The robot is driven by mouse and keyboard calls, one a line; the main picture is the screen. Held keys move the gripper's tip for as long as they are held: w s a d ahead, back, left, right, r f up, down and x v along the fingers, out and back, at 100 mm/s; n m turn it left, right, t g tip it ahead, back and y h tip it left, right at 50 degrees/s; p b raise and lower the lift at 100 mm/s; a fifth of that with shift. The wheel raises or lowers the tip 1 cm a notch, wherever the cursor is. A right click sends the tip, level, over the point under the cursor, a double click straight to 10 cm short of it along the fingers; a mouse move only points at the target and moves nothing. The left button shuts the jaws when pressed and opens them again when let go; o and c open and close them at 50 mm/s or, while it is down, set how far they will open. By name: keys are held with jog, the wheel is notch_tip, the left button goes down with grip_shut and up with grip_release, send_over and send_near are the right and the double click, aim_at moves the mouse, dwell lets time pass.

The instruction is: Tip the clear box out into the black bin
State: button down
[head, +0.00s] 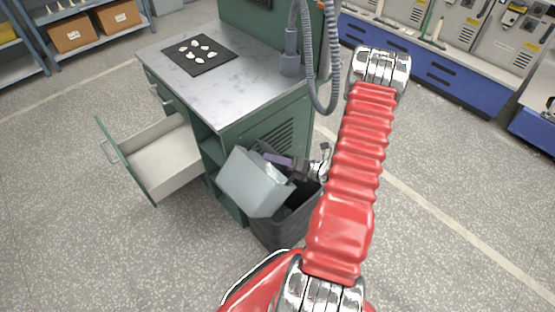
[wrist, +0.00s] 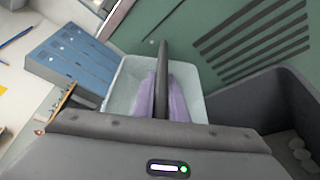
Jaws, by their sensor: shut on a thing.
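The clear box (head: 250,185), pale and see-through, is strongly tilted at the rim of the black bin (head: 272,232) beside the green bench. My gripper (head: 280,160) is shut on the box's wall. In the wrist view the clear box (wrist: 128,82) is seen between my jaws; a dark finger with purple pads (wrist: 180,92) overlaps it. I see no loose contents in the part of the box that shows. The black bin (wrist: 250,88) also shows at the right of the wrist view, with several pale round pieces (wrist: 300,152) low inside it.
The green bench (head: 265,95) stands behind the bin, with a dark mat (head: 215,62) holding several white pieces. Its open drawer (head: 160,160) juts out left. A grey hose (head: 331,85) hangs at its right corner. A blue slotted block (wrist: 75,60) lies left in the wrist view.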

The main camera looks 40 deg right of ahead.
aim_at(249, 161)
jog(key=shift+s+a+r+n+g+h, duration=0.1)
jog(key=shift+a+r+n+h, duration=0.7)
jog(key=shift+a+n, duration=0.5)
jog(key=shift+w+a+r+n+g+h, duration=0.1)
jog(key=shift+a+r+n+h, duration=0.7)
jog(key=shift+a+n, duration=0.5)
jog(key=shift+s+a+r+n+g+h, duration=0.1)
jog(key=shift+a+r+n+h, duration=0.8)
jog(key=shift+a, duration=0.7)
jog(key=shift+f, duration=0.15)
